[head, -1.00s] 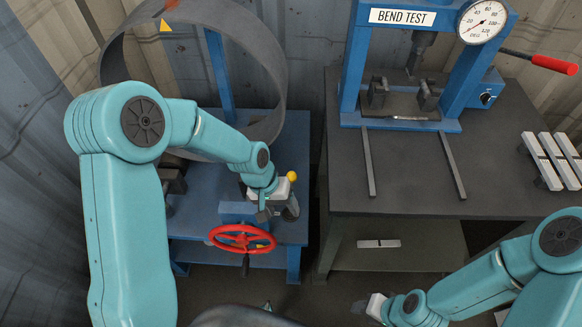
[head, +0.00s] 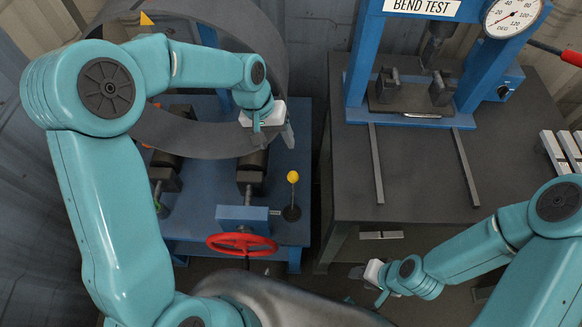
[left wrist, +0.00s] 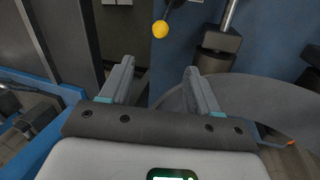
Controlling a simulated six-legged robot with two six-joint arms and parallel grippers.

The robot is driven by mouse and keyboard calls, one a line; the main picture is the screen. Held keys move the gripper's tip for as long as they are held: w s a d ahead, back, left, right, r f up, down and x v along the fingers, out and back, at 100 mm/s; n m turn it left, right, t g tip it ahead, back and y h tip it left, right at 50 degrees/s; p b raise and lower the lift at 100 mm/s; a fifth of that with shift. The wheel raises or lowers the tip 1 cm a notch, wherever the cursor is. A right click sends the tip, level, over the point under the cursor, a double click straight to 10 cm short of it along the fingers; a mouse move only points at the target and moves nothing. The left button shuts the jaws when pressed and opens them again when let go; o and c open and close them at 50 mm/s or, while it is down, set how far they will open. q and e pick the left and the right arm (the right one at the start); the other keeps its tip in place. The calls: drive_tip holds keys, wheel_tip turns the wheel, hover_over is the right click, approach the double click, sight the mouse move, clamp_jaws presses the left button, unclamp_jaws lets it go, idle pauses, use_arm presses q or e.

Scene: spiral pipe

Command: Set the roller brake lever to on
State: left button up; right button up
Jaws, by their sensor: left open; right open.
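The roller brake lever is a short stem with a yellow ball (head: 293,177) on a round black base (head: 291,213), at the right side of the blue roller bench (head: 215,232). It stands about upright in the head view. My left gripper (head: 273,137) is open and empty, above and behind the lever, in front of the large grey pipe ring. The left wrist view shows the yellow ball (left wrist: 160,29) beyond and between the spread fingers (left wrist: 158,88), not touching them. My right gripper (head: 369,280) is open and empty, low, near the dark table's front.
A red handwheel (head: 242,244) sits on the bench front, left of the lever. The grey pipe ring (head: 278,70) rises behind on dark rollers (head: 251,172). A dark table (head: 415,190) with a blue bend-test press (head: 358,60) stands to the right, past a narrow gap.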

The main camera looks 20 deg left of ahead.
sight(292, 173)
use_arm(q)
drive_tip(key=x, duration=0.7)
drive_tip(key=p+x, duration=0.1)
drive_tip(key=x, duration=0.7)
drive_tip(key=shift+s+d+f, duration=0.1)
drive_tip(key=shift+s+f, duration=0.1)
drive_tip(key=shift+s, duration=0.05)
drive_tip(key=shift+s, duration=0.1)
clamp_jaws()
